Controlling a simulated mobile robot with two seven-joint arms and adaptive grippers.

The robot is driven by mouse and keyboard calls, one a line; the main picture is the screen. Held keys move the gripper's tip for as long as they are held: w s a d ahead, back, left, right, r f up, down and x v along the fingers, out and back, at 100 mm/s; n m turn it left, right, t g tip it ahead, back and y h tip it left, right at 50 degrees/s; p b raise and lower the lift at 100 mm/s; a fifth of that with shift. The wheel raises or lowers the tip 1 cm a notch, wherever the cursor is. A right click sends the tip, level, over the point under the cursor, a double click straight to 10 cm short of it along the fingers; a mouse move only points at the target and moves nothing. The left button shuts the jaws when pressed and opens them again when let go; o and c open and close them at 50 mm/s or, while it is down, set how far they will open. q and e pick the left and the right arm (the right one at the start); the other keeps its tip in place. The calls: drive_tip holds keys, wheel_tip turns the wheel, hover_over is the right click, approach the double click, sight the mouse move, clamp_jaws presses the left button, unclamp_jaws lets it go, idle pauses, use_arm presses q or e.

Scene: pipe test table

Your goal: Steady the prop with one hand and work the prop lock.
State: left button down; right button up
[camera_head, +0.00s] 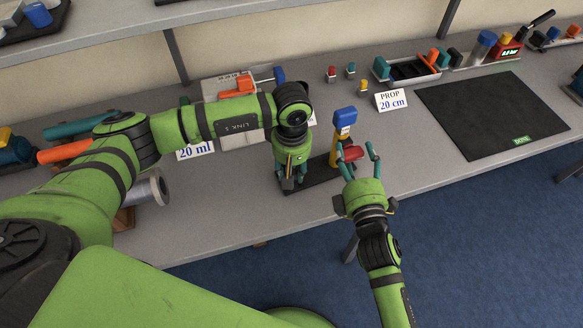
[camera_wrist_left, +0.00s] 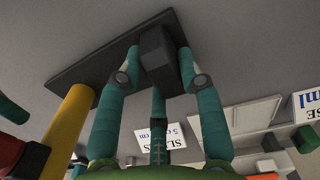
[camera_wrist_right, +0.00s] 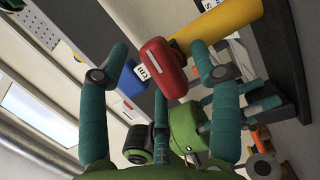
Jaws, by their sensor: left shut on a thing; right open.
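The prop is a yellow post (camera_head: 335,149) with a blue head (camera_head: 345,117) on a dark base plate (camera_head: 322,186). A red lock piece (camera_head: 352,152) sticks out from the post. My left gripper (camera_wrist_left: 160,58) is shut on a dark block (camera_wrist_left: 158,62) on the base plate; my left arm partly hides this in the head view. My right gripper (camera_head: 357,152) is open, its fingers either side of the red lock. In the right wrist view the red lock (camera_wrist_right: 163,70) lies between the spread fingers (camera_wrist_right: 160,52), apart from both, with the yellow post (camera_wrist_right: 222,28) behind.
A placard reading PROP 20 cm (camera_head: 391,101) stands behind and right of the prop. A black mat (camera_head: 490,112) lies farther right. Small coloured pieces (camera_head: 332,73) and a tray (camera_head: 408,70) stand at the back. The grey table is clear between the prop and the mat.

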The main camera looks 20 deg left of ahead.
drive_tip(key=c, duration=1.2)
drive_tip(key=shift+o, duration=0.2)
drive_tip(key=shift+d+r+m+g, duration=0.1)
drive_tip(key=shift+m+g, duration=0.4)
drive_tip(key=shift+m, duration=1.1)
drive_tip(key=shift+w+d+m+g, duration=0.15)
drive_tip(key=shift+m+g, duration=0.45)
drive_tip(key=shift+m, duration=0.8)
drive_tip(key=shift+m, duration=0.3)
drive_tip(key=shift+m+g, duration=0.6)
drive_tip(key=shift+m, duration=0.5)
drive_tip(key=shift+w, duration=0.1)
